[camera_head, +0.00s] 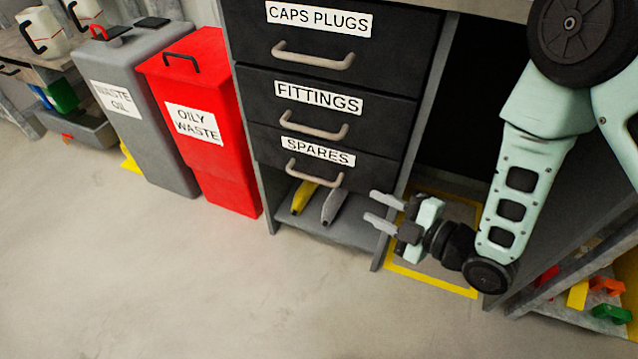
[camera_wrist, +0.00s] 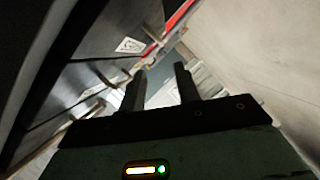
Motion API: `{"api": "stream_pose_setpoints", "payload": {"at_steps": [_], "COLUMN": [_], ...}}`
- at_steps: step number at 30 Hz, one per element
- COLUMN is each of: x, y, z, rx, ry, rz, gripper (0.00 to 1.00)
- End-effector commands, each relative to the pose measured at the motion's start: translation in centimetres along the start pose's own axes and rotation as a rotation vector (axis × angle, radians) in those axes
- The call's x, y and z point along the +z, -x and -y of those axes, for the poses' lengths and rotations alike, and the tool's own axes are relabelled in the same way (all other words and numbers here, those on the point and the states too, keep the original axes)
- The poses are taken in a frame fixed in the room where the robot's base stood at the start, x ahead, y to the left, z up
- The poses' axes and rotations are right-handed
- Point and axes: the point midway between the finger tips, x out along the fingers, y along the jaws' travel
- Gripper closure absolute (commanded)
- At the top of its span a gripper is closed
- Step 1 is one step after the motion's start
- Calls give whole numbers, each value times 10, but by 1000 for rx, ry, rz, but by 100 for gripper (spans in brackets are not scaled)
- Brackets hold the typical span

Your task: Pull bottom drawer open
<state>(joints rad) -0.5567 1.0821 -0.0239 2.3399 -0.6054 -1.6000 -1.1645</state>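The bottom drawer (camera_head: 275,170) is black, has a SPARES label and a light bar handle (camera_head: 313,173), and looks shut, its front level with the drawers above. My gripper (camera_head: 374,208) is to the right of that handle and a little lower, apart from it, in front of the cabinet's right side. Its two fingers point left and are spread apart with nothing between them. In the wrist view the two open fingers (camera_wrist: 160,87) also show, with the dark drawer fronts and handles to their left.
Above are the FITTINGS drawer (camera_head: 340,104) and CAPS PLUGS drawer (camera_head: 390,42). An open shelf (camera_head: 345,234) below holds a yellow item (camera_head: 303,197) and a grey item (camera_head: 334,206). A red OILY WASTE bin (camera_head: 215,165) stands left of the cabinet. The floor in front is clear.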

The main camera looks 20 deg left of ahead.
Motion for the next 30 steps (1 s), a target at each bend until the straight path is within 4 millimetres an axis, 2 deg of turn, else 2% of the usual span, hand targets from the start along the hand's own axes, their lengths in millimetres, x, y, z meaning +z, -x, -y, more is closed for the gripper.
{"api": "stream_pose_setpoints", "payload": {"at_steps": [18, 24, 30], "x": [0, 0, 0], "y": [-126, -150, -157], "z": [2, 1, 0], "rx": [1, 0, -1], "ry": [-1, -2, -3], "rz": [-2, 0, 1], "gripper": [68, 68, 68]}}
